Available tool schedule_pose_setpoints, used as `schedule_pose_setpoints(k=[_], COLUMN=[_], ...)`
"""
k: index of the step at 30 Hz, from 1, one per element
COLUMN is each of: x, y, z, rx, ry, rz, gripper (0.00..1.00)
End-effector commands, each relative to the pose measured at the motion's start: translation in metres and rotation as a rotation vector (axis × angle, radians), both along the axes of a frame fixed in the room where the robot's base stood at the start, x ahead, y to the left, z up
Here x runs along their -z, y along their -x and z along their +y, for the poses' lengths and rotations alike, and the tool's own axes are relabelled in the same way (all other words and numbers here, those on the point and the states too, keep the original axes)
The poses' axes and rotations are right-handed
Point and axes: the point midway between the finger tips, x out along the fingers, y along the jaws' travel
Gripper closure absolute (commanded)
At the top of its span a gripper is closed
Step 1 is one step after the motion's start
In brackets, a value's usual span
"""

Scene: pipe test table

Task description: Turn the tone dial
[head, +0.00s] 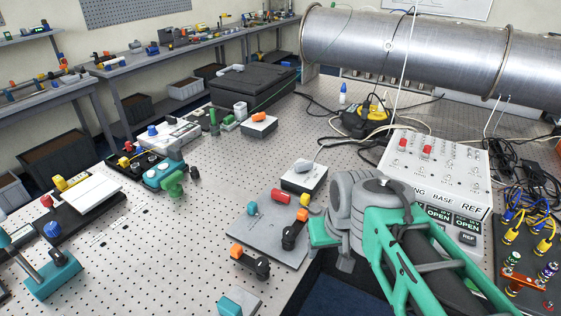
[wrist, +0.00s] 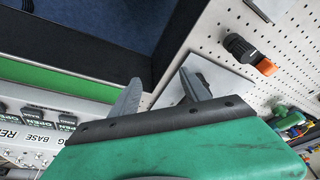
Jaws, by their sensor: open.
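I cannot tell for certain which control is the tone dial; no label with that name is readable. In the head view my green and grey arm covers the right front, and the fingertips are hard to make out there.
A grey plate (head: 262,228) carries coloured knobs and a black-orange lever (head: 295,229). Another black-orange lever (head: 250,261) lies nearer the front edge. A white panel box (head: 435,170) with red knobs stands beside my arm. Cables lie at right.

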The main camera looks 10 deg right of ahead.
Motion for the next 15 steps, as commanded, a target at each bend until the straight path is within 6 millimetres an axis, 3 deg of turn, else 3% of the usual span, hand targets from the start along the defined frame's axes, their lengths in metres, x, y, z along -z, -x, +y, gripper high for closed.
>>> schedule_pose_setpoints(k=[1,3,6,9,12,15], x=[-0.024,-0.049,-0.073,-0.079,-0.075,-0.068], y=[-0.030,-0.080,-0.158,-0.227,-0.276,-0.304], z=[0.000,0.000,-0.001,-0.004,-0.008,-0.011], rx=[-0.015,-0.045,-0.093,-0.140,-0.175,-0.199], ry=[-0.003,-0.006,-0.010,-0.012,-0.013,-0.012], rz=[-0.001,-0.011,-0.029,-0.048,-0.066,-0.078], gripper=[0.41,0.35,0.27,0.20,0.20,0.20])
